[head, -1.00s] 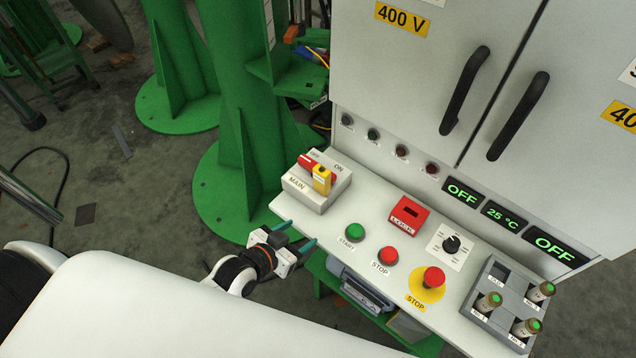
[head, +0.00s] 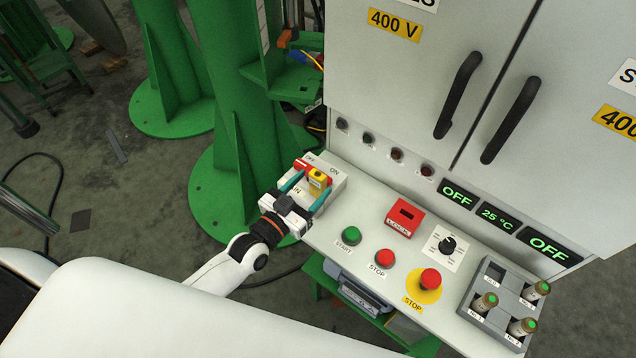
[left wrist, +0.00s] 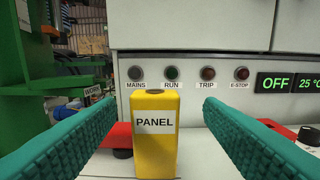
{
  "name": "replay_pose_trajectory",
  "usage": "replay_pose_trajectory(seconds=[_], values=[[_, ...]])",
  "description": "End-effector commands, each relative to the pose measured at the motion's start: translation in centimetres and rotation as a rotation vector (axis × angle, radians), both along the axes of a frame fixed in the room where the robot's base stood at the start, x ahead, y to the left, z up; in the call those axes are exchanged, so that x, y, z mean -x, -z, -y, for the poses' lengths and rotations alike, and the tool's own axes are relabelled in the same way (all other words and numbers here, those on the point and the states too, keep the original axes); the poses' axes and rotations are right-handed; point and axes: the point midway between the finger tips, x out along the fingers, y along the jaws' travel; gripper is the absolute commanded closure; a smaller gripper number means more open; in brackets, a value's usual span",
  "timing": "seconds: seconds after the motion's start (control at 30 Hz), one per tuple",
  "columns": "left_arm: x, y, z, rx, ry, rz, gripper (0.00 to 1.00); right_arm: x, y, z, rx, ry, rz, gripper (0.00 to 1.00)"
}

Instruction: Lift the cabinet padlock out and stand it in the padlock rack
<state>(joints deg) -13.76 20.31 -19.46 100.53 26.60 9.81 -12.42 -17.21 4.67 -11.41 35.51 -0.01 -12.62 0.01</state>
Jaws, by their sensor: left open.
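The yellow padlock (head: 318,178), labelled PANEL, sits on the red handle (head: 302,168) of the main switch box (head: 330,172). In the left wrist view the padlock (left wrist: 156,135) stands upright between the two teal fingers. My left gripper (head: 307,190) is open, its fingers on either side of the padlock with gaps between. The red handle (left wrist: 118,138) shows behind the padlock there. The red box labelled LOCK (head: 404,217), with a dark slot in its top, stands on the panel to the right; it may be the padlock rack. My right gripper is not in view.
The white panel top holds a green START button (head: 351,235), a red STOP button (head: 386,258), an emergency stop (head: 430,279), a rotary knob (head: 447,244) and a grey holder (head: 491,318) with several cylinders. The cabinet doors (head: 420,100) rise behind.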

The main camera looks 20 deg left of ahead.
Motion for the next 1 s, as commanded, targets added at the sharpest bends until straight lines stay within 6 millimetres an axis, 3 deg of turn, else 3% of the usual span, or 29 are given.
replay_pose_trajectory(seconds=[0.43,0.73,1.0], values=[[-5.0,0.2,1.4,-0.001,0.0,-0.001,0.38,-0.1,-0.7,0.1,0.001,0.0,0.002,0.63],[-5.4,0.3,1.5,-0.001,0.0,-0.002,0.38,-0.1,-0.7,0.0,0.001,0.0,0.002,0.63],[-5.3,0.3,1.5,-0.002,0.0,-0.002,0.82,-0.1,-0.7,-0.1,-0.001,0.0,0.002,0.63]])
